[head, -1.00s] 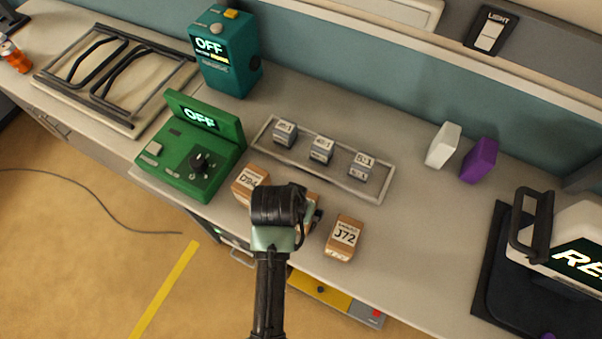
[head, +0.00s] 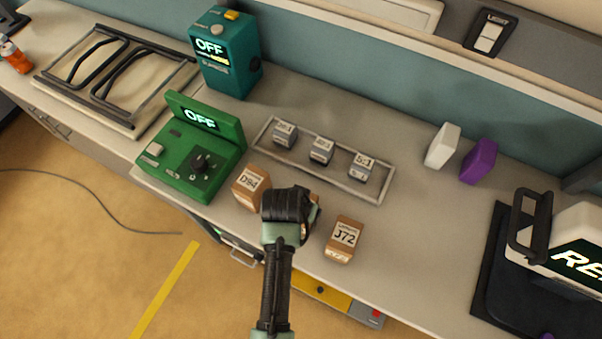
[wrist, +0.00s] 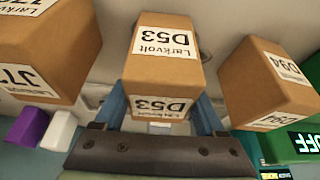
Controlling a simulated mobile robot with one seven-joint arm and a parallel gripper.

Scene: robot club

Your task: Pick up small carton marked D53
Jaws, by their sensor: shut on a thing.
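The small brown carton marked D53 (wrist: 162,75) is in the middle of the wrist view, its white labels upside down. My gripper (wrist: 162,108) is shut on it, with one blue finger along each side. In the head view my wrist (head: 287,210) hides nearly all of this carton and the fingers. I cannot tell whether the carton is clear of the counter.
Carton D94 (head: 250,186) stands close on the left and carton J72 (head: 343,238) close on the right. Behind is a grey tray (head: 377,196) with three small boxes. A green OFF device (head: 186,165) stands left.

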